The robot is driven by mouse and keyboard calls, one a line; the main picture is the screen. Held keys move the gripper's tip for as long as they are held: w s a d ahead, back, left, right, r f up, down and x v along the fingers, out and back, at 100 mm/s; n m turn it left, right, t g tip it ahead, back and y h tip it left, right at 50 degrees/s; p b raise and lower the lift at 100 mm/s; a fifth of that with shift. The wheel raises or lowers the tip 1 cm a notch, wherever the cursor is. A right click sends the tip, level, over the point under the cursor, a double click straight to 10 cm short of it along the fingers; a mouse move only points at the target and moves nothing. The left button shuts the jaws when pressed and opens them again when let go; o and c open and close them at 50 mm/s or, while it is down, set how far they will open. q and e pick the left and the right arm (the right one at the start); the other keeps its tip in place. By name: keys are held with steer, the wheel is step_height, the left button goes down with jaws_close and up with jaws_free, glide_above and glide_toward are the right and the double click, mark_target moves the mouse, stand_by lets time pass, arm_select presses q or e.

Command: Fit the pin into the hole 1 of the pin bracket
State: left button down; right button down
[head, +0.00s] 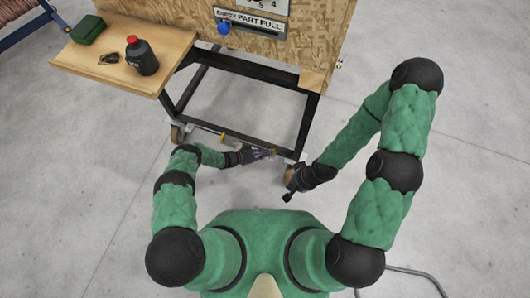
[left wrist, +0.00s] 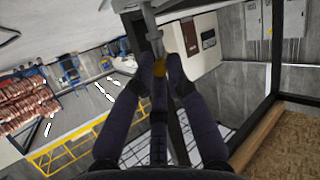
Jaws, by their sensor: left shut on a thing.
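My left gripper (head: 264,154) is low beside the cart's lower front bar. A grey metal part (left wrist: 150,28) is just beyond the fingertips and may be the pin bracket. Its holes cannot be made out, and whether the pin touches it is unclear. My right gripper (head: 288,190) is lower and to the right, near a caster; its fingers are too small to read.
A black-framed cart (head: 244,68) carries an upright chipboard panel (head: 300,48) and a wooden shelf (head: 176,44). On the shelf are a black bottle with a red cap (head: 141,56) and a green case (head: 88,29). Open concrete floor surrounds it.

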arm_select(q)
steer(key=shift+f, duration=1.25)
steer(key=c, duration=1.2)
jaws_free()
steer(key=shift+a, duration=0.1)
steer(key=v, duration=1.1)
steer(key=shift+s+a+r, duration=0.1)
steer(key=shift+s+a, duration=0.15)
steer(key=shift+a, duration=0.05)
steer(key=shift+a, duration=0.1)
